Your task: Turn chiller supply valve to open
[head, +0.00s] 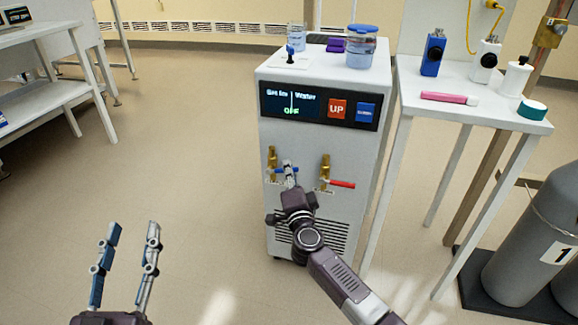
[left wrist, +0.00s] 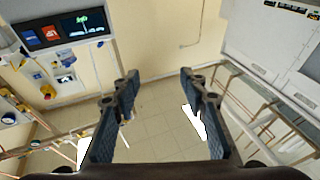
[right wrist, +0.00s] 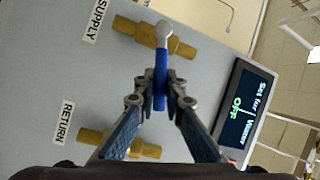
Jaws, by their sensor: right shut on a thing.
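The supply valve is the left brass valve (head: 272,156) on the chiller's (head: 286,140) front. It also shows beside the SUPPLY label in the right wrist view (right wrist: 135,31). Its blue lever (right wrist: 161,68) lies crosswise to the brass body, pointing right in the head view. My right gripper (head: 289,167) is shut on this lever, with the fingertips on its sides (right wrist: 161,85). The return valve (head: 325,167) has a red lever (head: 341,184), also crosswise. My left gripper (head: 133,228) is open and empty, away from the chiller, at lower left.
The chiller display (head: 291,107) reads OFF. Jars (head: 361,50) stand on its top. A white table (head: 463,98) with bottles is at right, and a grey cylinder (head: 535,240) stands at far right. The floor left of the chiller is clear.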

